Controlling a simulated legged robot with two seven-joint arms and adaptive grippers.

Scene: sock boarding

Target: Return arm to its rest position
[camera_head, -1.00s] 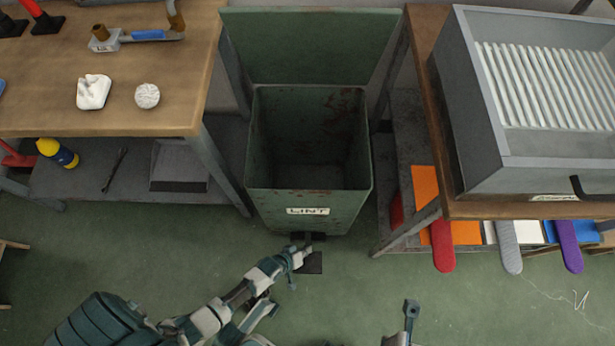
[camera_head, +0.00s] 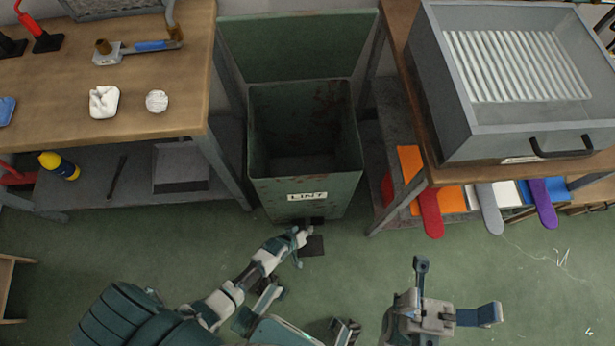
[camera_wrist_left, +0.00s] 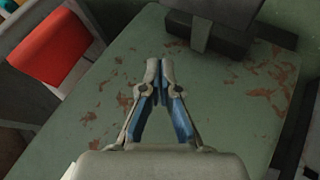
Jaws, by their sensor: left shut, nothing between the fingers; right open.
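My left gripper (camera_head: 303,234) is at the end of the arm from the lower left, low in front of the green LINT bin (camera_head: 308,196), beside its dark pedal (camera_head: 314,245). I cannot tell whether it touches either. In the left wrist view its fingers (camera_wrist_left: 160,66) are shut and empty, over a rust-marked green surface (camera_wrist_left: 100,105); a dark block shows at the top. My right gripper (camera_head: 456,290) is open and empty above the floor at the lower right, its fingers spread wide.
The bin's lid stands open between a wooden table (camera_head: 170,110) at left and a bench at right. The bench holds a grey ribbed tray (camera_head: 455,135). Red (camera_head: 431,212), grey (camera_head: 490,210) and purple (camera_head: 543,205) flat forms stick out below it. The floor in front is mostly clear.

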